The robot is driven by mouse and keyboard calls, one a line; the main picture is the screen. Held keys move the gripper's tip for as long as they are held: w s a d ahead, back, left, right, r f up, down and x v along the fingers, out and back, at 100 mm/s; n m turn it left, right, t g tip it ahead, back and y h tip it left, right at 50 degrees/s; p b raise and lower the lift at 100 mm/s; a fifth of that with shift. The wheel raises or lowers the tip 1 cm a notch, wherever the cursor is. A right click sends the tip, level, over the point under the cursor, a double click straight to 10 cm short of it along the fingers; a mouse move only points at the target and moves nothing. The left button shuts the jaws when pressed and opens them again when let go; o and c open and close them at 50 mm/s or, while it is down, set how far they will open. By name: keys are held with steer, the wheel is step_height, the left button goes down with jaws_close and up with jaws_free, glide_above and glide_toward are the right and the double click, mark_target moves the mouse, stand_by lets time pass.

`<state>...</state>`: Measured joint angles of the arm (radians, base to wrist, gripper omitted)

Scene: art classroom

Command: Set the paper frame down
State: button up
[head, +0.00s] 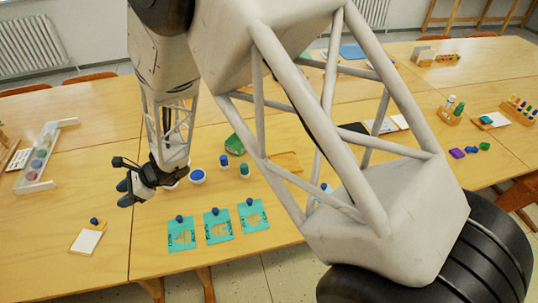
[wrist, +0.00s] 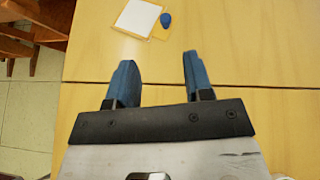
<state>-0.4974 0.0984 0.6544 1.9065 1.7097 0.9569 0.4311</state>
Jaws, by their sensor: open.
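The likely paper frame is a white sheet (head: 86,242) on a thin yellowish board with a dark blue knob (head: 94,221). It lies flat at the table's front left in the head view. The sheet (wrist: 136,18) and the blue knob (wrist: 166,20) also show at the top of the wrist view. My gripper (head: 123,193) is open, with blue fingertips and nothing between them. It is above the table, behind and to the right of the sheet, apart from it. In the wrist view my gripper (wrist: 158,62) has bare table between its fingers.
Several teal cut-out cards (head: 219,226) with blue knobs lie at the front middle. A white-rimmed blue cup (head: 197,176) and small bottles (head: 244,170) stand behind them. A rack with coloured discs (head: 42,160) is at the left. Table around the sheet is clear.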

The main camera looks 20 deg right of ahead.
steer(key=s+d+r+n+h, duration=0.2)
steer(key=s+d+r+n, duration=0.25)
steer(key=d+r, duration=0.5)
steer(key=s+d+r+n+h, duration=0.25)
steer(key=d+r+n, duration=0.25)
steer(key=d+r, duration=0.5)
steer(key=s+d+r+n+t+h, duration=0.1)
steer(key=s+d+r+n+h, duration=0.1)
steer(key=s+d, duration=0.4)
steer(key=s+d+r+n+t+h, duration=0.1)
steer(key=s+d, duration=0.5)
steer(key=d, duration=0.6)
steer(key=s+d+r+n+t+h, duration=0.1)
steer(key=s+d+r+n+h, duration=0.2)
steer(key=s+d+r+h, duration=0.2)
steer(key=s+d, duration=0.1)
steer(key=d, duration=0.2)
steer(key=shift+d, duration=0.4)
steer(key=shift+r, duration=0.1)
